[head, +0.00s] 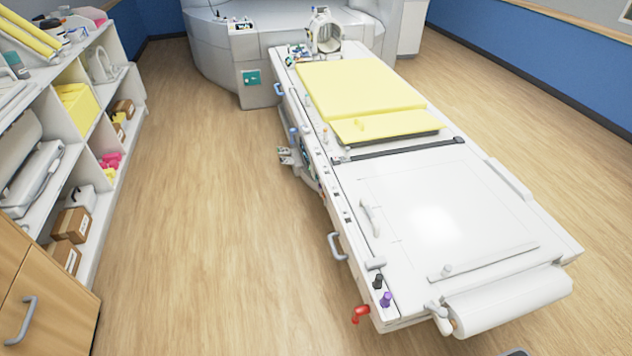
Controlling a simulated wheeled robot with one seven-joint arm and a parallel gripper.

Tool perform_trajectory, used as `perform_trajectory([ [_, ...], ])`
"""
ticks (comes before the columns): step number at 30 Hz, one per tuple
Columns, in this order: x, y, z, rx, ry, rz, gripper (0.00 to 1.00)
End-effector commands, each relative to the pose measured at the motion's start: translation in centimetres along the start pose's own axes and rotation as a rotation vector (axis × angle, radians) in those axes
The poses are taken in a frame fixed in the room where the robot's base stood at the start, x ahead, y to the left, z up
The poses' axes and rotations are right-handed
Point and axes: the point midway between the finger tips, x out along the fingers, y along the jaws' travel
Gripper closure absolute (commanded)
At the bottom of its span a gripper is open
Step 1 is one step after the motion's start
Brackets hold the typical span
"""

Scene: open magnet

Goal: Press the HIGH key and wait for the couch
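The couch (440,215) is a long white table with a yellow pad (350,90) on its far half. It runs from the near right toward the grey magnet housing (290,38). A small panel with buttons (240,26) sits on top of the housing's left part. A teal label (251,78) is on the housing's front face. No key can be read as HIGH at this size. My gripper is not in view.
White shelves (105,140) with boxes and a wooden cabinet (50,300) line the left side. A wide strip of wooden floor (200,220) between shelves and couch is clear. A red handle (361,315) and grey side handles (337,246) stick out from the couch's left side.

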Motion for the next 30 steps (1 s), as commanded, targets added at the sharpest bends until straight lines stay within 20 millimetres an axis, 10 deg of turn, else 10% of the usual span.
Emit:
perform_trajectory([
  [3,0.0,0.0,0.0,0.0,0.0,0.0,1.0],
  [30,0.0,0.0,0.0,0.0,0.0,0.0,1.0],
])
